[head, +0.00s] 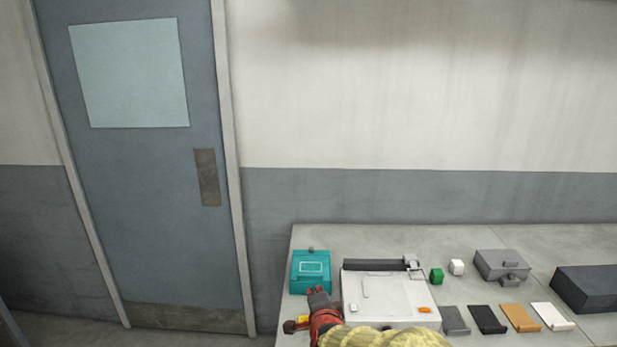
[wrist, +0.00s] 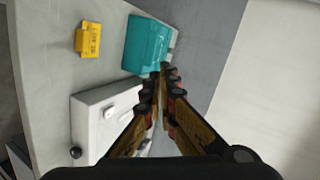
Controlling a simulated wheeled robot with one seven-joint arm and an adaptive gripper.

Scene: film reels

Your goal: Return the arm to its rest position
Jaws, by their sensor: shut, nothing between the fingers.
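My gripper (head: 318,296) is over the left end of the table, just in front of the teal box (head: 310,280) in the head view. Its fingers are together and hold nothing. In the wrist view the closed fingertips (wrist: 166,70) appear beside the teal box (wrist: 147,45); I cannot tell whether they touch it. My arm comes in from the bottom edge of the head view and covers part of the table front.
A white machine (head: 385,302) stands right of my gripper. A yellow block (wrist: 89,40) lies nearby. A door (head: 145,200) is at left.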

